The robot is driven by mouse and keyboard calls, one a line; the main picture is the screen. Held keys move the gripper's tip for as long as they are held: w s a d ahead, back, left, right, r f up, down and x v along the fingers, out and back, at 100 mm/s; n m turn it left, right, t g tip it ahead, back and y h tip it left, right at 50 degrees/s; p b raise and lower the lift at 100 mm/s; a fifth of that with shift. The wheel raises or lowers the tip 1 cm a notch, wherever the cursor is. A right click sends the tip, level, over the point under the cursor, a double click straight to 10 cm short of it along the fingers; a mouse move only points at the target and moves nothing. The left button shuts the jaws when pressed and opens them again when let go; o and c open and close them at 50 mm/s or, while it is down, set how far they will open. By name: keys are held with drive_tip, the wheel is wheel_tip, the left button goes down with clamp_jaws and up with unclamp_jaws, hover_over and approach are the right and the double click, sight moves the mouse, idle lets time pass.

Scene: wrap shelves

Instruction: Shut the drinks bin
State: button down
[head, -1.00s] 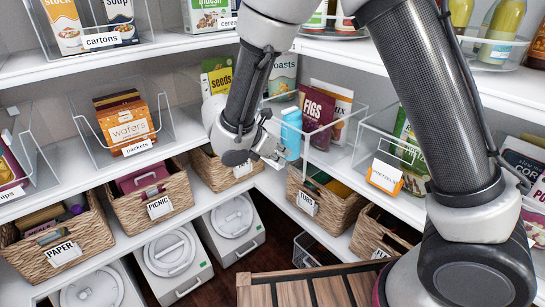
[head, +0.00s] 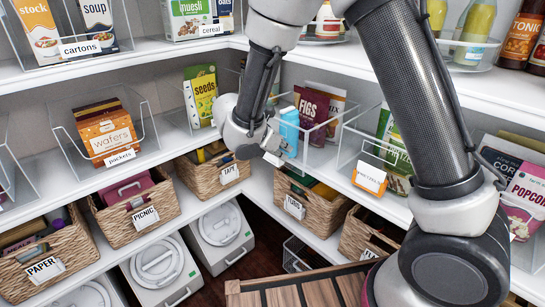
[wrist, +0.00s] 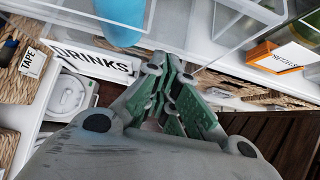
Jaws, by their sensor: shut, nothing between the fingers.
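The drinks bin shows in the wrist view by its white DRINKS label (wrist: 90,62) on the front, below a clear wall. In the head view a light blue drink container (head: 289,128) stands at the shelf corner, beside a FIGS bag (head: 311,106); the blue container also shows behind the clear wall in the wrist view (wrist: 122,22). My gripper (head: 276,150) is shut and empty, just in front and left of the blue container. In the wrist view its fingertips (wrist: 168,68) are at the right end of the label; whether they touch the bin is unclear. My gripper hides much of the bin's front in the head view.
A clear bin with an orange-and-white packet (head: 370,178) stands to the right. The packets bin (head: 118,158) is to the left. Wicker baskets, including TAPE (head: 229,174) and TUNA-like labelled one (head: 294,207), sit below. A slatted wooden top (head: 310,287) is at the bottom.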

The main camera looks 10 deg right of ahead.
drive_tip(key=w+d, duration=0.2)
drive_tip(key=d, duration=0.1)
drive_tip(key=w+d, duration=0.4)
drive_tip(key=d, duration=0.1)
drive_tip(key=shift+d, duration=0.5)
drive_tip(key=shift+w+r, duration=0.1)
